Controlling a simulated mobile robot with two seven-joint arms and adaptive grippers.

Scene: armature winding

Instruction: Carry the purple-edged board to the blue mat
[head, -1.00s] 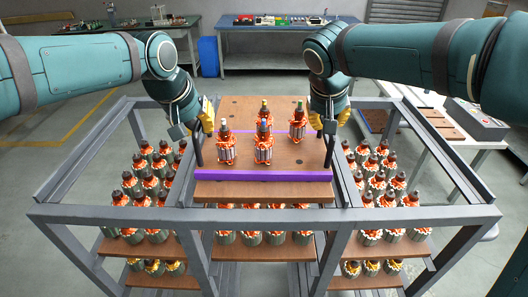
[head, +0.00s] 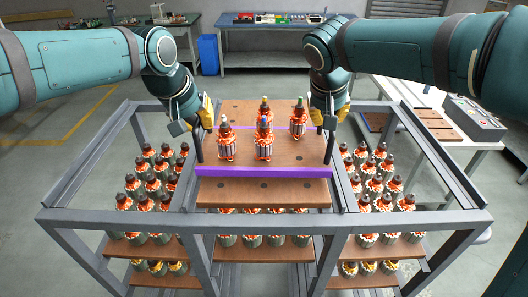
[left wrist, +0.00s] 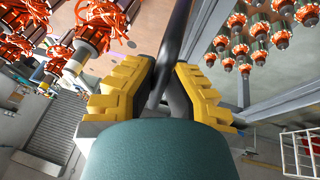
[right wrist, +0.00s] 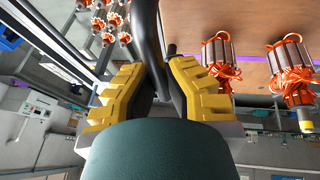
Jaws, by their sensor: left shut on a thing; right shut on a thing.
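The purple-edged board (head: 285,155) is brown, with a bright purple front edge (head: 263,172), and looks level above the middle of the grey rack. Several armatures (head: 225,142) with orange windings stand upright on it. My left gripper (head: 204,120) is shut on the dark upright handle at the board's left side; the handle also shows in the left wrist view (left wrist: 160,85). My right gripper (head: 330,118) is shut on the right-side handle, which shows in the right wrist view (right wrist: 150,45). I cannot make out a blue mat in any view.
The grey rack (head: 263,220) surrounds the board, with more armatures (head: 150,180) on both sides and below. Another brown board (head: 263,193) lies beneath. A white table (head: 470,135) stands right, a blue workbench (head: 265,30) and blue bin (head: 208,55) behind. Open floor lies left.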

